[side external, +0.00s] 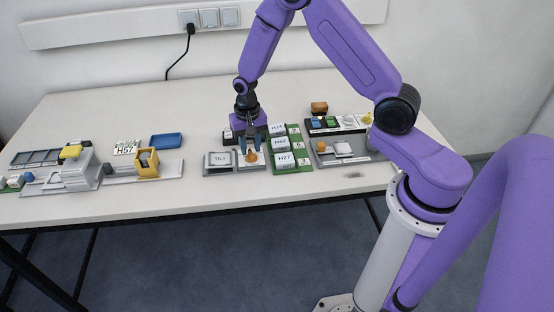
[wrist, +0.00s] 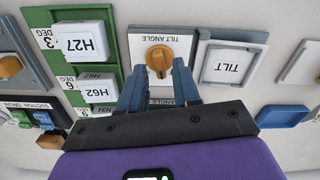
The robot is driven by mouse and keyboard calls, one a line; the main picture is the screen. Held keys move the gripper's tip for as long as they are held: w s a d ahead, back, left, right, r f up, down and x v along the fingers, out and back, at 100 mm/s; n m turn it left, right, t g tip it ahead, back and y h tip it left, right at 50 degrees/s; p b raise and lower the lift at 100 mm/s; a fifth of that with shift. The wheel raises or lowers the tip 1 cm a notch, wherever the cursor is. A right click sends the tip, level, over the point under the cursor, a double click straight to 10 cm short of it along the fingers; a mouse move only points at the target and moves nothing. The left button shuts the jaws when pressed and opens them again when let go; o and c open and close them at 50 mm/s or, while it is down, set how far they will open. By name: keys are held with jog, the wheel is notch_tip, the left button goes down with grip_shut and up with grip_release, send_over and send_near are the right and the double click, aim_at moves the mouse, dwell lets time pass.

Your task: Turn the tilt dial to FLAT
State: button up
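The tilt dial is an orange knob (wrist: 159,60) on a white plate (wrist: 181,44) labelled TILT ANGLE, in the upper middle of the wrist view. It also shows as a small orange shape (side external: 252,157) under my gripper in the side view. My gripper (wrist: 158,72) points down at the dial with its two blue fingers apart. The fingertips lie on either side of the knob's near edge; I cannot tell whether they touch it. Nothing is held between them. No FLAT mark is readable; the fingers and gripper body hide part of the plate.
A grey fixture with a white TILT block (wrist: 228,66) sits beside the dial. On its other side is a green rack (wrist: 118,22) with white blocks marked H27 and H62. A blue tray (side external: 166,141) and a yellow device (side external: 148,164) stand further left. The table's front strip is clear.

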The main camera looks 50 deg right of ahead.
jog(key=shift+f, duration=1)
jog(key=shift+r, duration=0.15)
grip_shut()
